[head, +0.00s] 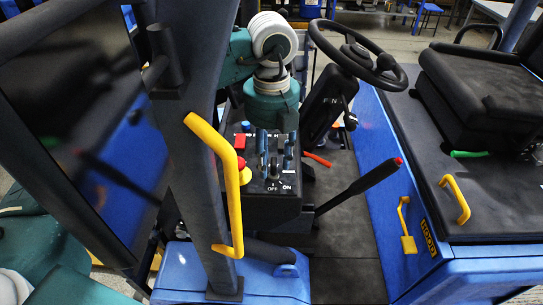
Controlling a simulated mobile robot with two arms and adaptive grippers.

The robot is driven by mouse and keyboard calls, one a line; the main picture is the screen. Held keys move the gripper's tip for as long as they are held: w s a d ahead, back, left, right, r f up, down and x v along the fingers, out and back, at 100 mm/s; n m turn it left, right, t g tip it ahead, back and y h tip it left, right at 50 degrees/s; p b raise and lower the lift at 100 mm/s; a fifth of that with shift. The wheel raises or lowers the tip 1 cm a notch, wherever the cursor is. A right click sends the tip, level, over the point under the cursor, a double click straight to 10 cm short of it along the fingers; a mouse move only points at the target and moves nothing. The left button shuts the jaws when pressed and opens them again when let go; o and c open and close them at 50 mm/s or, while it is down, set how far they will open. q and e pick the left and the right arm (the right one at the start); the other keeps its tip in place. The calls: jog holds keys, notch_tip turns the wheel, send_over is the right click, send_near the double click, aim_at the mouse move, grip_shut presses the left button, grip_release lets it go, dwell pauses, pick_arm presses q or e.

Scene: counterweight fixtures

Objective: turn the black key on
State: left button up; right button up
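The black key (274,170) sits on the sloping top of the dark control box, just above the OFF and ON labels. It looks upright, nearer the OFF side than ON, but it is small and its exact angle is hard to tell. My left arm's teal wrist (271,98) comes down behind the control box (270,210), close to the blue levers (263,142). My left gripper is hard to make out against the levers and box, so its fingers and any contact with the key cannot be told. My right gripper does not show.
A steering wheel (355,52), a red-tipped lever (360,185) and a black seat (480,90) are to the right.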

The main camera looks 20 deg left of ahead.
pick_arm(q)
grip_shut()
jog(key=shift+f+m+b, duration=0.15)
jog(key=shift+m+b, duration=0.35)
jog(key=shift+b, duration=0.25)
jog(key=m+b, duration=0.3)
jog(key=shift+w, duration=0.15)
jog(key=m+b, duration=0.2)
jog(key=m, duration=0.1)
jog(key=shift+w+m+b, duration=0.1)
jog(key=shift+m+b, duration=0.6)
jog(key=shift+m, duration=0.2)
jog(key=shift+r, duration=0.2)
grip_release()
